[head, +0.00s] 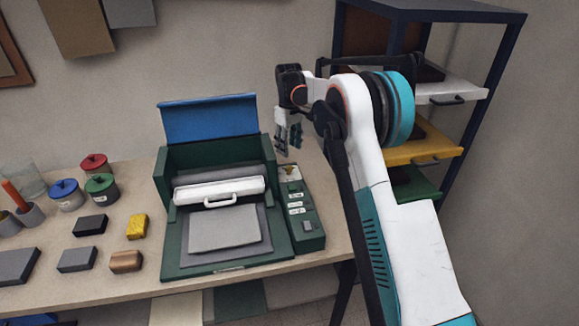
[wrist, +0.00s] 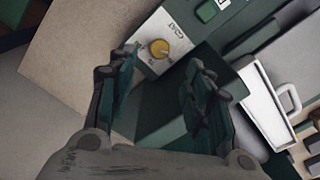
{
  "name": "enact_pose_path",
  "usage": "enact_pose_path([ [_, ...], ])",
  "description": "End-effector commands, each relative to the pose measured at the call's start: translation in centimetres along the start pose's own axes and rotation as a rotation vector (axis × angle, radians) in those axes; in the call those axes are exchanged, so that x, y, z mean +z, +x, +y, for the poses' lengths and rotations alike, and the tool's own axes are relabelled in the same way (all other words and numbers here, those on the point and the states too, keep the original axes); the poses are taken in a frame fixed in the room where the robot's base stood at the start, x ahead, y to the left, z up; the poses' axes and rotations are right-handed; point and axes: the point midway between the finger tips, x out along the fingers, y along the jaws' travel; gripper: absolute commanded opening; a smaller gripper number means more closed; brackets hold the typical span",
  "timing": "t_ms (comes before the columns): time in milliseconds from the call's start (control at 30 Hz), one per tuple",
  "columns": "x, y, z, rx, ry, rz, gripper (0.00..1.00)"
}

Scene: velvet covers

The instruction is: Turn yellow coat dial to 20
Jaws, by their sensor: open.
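The yellow coat dial (wrist: 159,48) is a round knob on a pale label plate marked COAT, at the end of the green control box (head: 307,225). Small marks around the dial are too blurred to read. In the head view the dial (head: 288,171) is small and its setting cannot be told. My gripper (head: 289,140) points down above the back end of the box. In the wrist view my gripper (wrist: 160,72) is open and empty, with its fingers on either side of the dial in the picture. The fingers appear apart from the dial.
The green press (head: 171,240) with a raised blue lid (head: 208,119) and white handled bar (head: 220,190) stands left of the control box. Jars and small blocks lie farther left. A dark shelf rack (head: 510,60) with coloured drawers stands at right, behind my arm.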

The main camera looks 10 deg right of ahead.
Motion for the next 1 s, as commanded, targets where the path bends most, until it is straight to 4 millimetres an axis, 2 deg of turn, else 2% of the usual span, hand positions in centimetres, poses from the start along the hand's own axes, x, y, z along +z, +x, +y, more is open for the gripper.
enact_pose_path([
  [33, 0.0, 1.3, 0.0, 0.0, 0.0, 0.0, 0.46],
  [200, 0.0, 4.7, 0.0, 0.0, 0.001, 0.0, 0.46],
  [500, 0.0, 8.7, 0.0, 0.0, 0.001, 0.0, 0.46],
  [933, 0.0, 9.4, 0.0, 0.0, 0.001, 0.0, 0.46],
  [1000, 0.0, 9.4, 0.0, 0.0, 0.001, 0.0, 0.3],
])
